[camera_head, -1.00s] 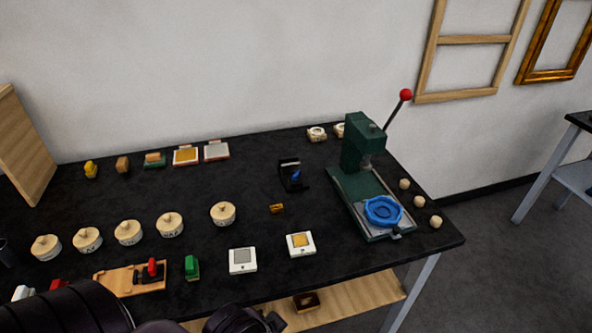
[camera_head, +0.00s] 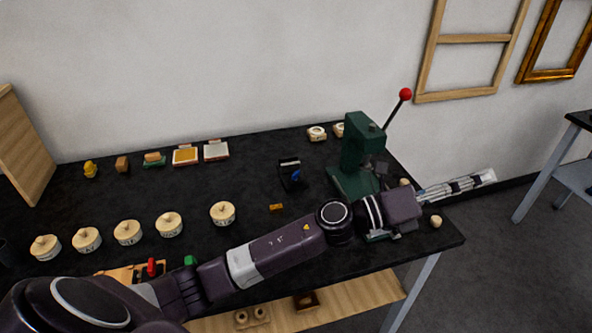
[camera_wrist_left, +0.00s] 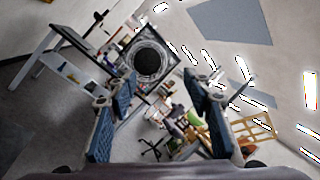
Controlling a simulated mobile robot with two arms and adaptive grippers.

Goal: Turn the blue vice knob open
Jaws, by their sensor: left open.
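A small black vice-like fixture (camera_head: 287,163) stands on the black table in the head view. A small blue part (camera_head: 296,174) shows on it, too small to tell its turn. My left arm crosses the table's front right in front of the green press (camera_head: 362,150) and hides the press's lower front. My left gripper (camera_head: 478,181) reaches past the table's right edge, clear of the black fixture. In the left wrist view, its two blue-padded fingers are spread apart with nothing between them (camera_wrist_left: 150,100). My right gripper is in neither view.
Several lidded round pots (camera_head: 128,232) line the table's left half. A small orange piece (camera_head: 276,208) lies near my arm. Pale balls (camera_head: 436,222) sit at the right edge. The press's lever with a red ball (camera_head: 405,94) sticks up. The table between pots and back row is clear.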

